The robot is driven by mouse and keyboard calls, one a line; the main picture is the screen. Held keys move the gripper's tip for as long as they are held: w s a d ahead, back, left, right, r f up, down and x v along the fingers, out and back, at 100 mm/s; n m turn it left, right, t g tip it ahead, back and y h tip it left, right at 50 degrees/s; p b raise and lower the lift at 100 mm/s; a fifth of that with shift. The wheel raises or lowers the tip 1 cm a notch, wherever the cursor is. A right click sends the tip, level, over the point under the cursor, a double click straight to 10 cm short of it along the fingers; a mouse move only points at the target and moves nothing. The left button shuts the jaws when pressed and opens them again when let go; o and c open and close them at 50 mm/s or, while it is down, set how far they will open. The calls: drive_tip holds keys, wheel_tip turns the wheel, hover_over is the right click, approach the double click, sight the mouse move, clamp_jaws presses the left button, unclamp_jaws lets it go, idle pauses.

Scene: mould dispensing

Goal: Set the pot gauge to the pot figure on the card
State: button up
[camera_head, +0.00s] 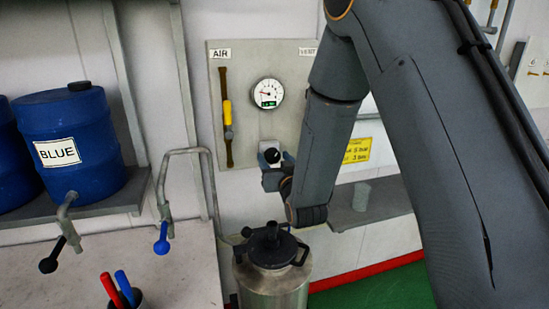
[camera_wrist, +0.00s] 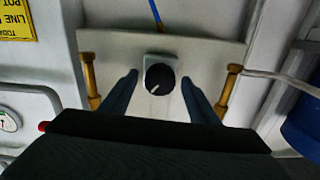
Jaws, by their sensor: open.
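A black round knob (camera_head: 272,156) sits low on the grey wall panel. In the wrist view the knob (camera_wrist: 159,79) has a white mark pointing down-left. My gripper (camera_head: 272,175) is open, with one finger on each side of the knob; in the wrist view the fingers (camera_wrist: 160,85) stand apart from it. The yellow card (camera_head: 357,150) is right of my arm, with figures that look like 5 bar and 3 bar.
The panel has an AIR valve with a yellow handle (camera_head: 227,112) on the left. A steel pot (camera_head: 272,285) with a black lid stands below my gripper. Blue drums (camera_head: 70,140) sit on the left shelf. A second gauge (camera_wrist: 8,122) shows at the wrist view's left edge.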

drive_tip(key=c, duration=1)
drive_tip(key=shift+c, duration=0.2)
drive_tip(key=m+b, duration=0.2)
drive_tip(key=shift+f+m, duration=0.1)
drive_tip(key=shift+m, duration=0.3)
drive_tip(key=shift+m+b, duration=1.7)
drive_tip(key=shift+m, duration=0.5)
